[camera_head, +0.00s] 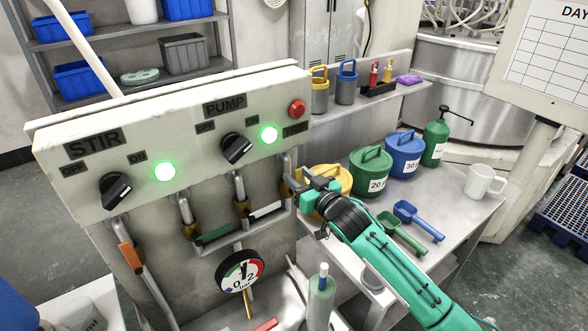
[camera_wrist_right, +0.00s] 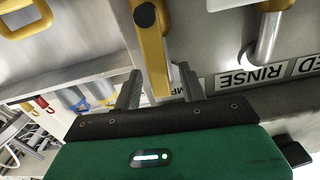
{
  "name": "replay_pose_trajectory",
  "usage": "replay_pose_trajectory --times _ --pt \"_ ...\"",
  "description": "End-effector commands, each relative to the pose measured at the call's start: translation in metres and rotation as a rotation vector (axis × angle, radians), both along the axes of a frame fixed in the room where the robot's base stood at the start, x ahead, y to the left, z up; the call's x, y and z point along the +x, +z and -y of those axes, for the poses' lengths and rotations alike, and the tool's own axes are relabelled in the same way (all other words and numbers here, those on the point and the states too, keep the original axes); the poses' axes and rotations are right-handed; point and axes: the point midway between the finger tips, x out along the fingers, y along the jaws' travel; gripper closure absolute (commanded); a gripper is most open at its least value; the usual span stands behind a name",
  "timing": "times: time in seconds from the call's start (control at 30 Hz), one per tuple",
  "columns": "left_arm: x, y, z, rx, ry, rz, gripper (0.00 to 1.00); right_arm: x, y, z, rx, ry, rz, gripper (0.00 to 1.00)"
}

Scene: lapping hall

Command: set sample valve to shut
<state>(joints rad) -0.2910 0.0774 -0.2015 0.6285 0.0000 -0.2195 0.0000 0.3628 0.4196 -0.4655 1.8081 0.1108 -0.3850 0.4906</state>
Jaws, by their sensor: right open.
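In the right wrist view a yellow lever (camera_wrist_right: 152,45) with a dark round pivot runs between the two fingers of my right gripper (camera_wrist_right: 160,78). A partly covered label showing "MP" (camera_wrist_right: 178,88) lies behind it, so this appears to be the sample valve. The fingers stand apart on either side of the lever; contact cannot be made out. In the head view my right gripper (camera_head: 300,187) is at the panel's right end, beside the rightmost pipe (camera_head: 287,165), and hides most of that valve. My left gripper is not in view.
The panel (camera_head: 75,185) carries STIR and PUMP knobs, two lit green lamps and a red button (camera_head: 296,109). Other pipes have orange (camera_head: 131,257), green (camera_head: 214,235) and white (camera_head: 266,209) handles. A gauge (camera_head: 240,271) hangs below. Tubs and scoops crowd the right bench.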

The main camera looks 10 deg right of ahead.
Motion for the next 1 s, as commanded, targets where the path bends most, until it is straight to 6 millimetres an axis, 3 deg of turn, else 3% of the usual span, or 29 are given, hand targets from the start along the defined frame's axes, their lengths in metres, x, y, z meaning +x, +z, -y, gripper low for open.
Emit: replay_pose_trajectory --times 0.2,0.57,0.8,1.0 --pt "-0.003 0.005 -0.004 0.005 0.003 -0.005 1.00 0.019 0.001 -0.008 0.000 0.000 0.001 0.58" --pt "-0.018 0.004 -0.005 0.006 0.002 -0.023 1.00 0.023 0.000 -0.009 0.000 0.000 0.000 0.58" --pt "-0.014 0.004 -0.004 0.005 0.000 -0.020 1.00 0.023 0.000 -0.009 0.000 -0.001 0.000 1.00" --pt "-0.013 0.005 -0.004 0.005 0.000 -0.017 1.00 0.023 0.000 -0.009 0.002 -0.001 -0.001 1.00"
